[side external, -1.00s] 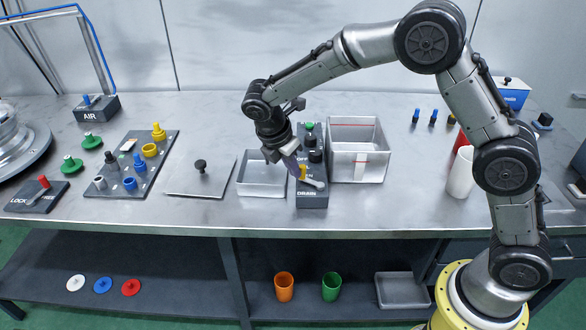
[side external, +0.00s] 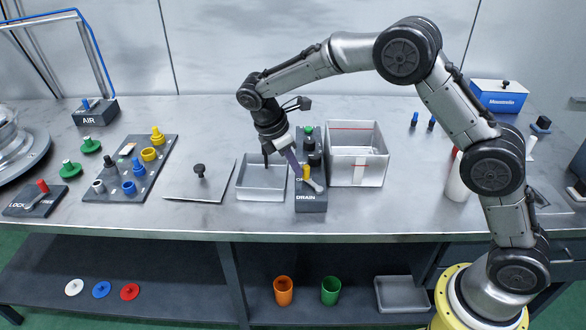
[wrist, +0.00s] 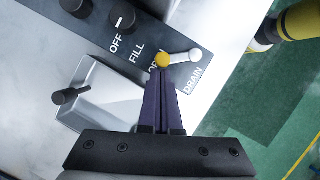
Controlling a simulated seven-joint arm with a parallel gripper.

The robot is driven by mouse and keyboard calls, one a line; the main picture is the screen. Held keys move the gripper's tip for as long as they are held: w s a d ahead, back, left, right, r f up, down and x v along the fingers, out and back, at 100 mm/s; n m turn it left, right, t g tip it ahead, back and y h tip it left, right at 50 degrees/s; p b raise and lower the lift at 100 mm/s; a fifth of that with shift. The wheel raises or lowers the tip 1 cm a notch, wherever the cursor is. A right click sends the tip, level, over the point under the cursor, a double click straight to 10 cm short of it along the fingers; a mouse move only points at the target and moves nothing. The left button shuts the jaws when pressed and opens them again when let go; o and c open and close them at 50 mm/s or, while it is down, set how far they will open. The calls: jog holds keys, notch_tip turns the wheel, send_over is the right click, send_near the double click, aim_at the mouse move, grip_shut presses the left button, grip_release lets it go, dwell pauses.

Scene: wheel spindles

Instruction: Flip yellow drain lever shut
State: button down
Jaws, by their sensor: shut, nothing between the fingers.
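The drain lever stands on the dark control panel (side external: 311,205) by the DRAIN label. Its yellow part (wrist: 163,60) shows in the wrist view, with a pale bar (wrist: 185,57) running from it toward a rounded end near the label. In the side view the yellow part (side external: 306,173) is partly hidden by my fingers. My gripper (wrist: 162,72) is shut and empty, its purple fingertips right at the yellow part. I cannot tell whether they touch it. In the side view my gripper (side external: 298,171) reaches down to the panel from the left.
An OFF/FILL knob (wrist: 123,17) sits farther along the panel. A shallow metal tray (side external: 262,193) lies left of the panel, and a deeper metal bin (side external: 357,172) stands to its right. A plate with a black knob (side external: 199,170) lies farther left.

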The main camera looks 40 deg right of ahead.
jog(key=d+m, duration=0.1)
jog(key=m+g, duration=0.1)
jog(key=shift+w+d+m+y, duration=0.2)
jog(key=shift+d+m+y, duration=0.1)
jog(key=shift+d+m, duration=0.1)
jog(key=m, duration=0.1)
jog(key=d+m, duration=0.1)
jog(key=shift+s+d+m+g+y, duration=0.1)
jog(key=shift+d+m+g+y, duration=0.15)
jog(key=shift+m+g+y, duration=0.15)
jog(key=shift+d, duration=0.2)
jog(key=shift+s+d, duration=0.1)
jog(key=shift+d, duration=0.1)
jog(key=shift+a, duration=0.1)
jog(key=w+a, duration=0.2)
jog(key=w, duration=0.1)
jog(key=shift+w+a+f, duration=0.1)
jog(key=shift+w+a, duration=0.15)
jog(key=shift+w, duration=0.05)
jog(key=v, duration=1)
jog(key=shift+d, duration=0.25)
jog(key=shift+s+d, duration=0.1)
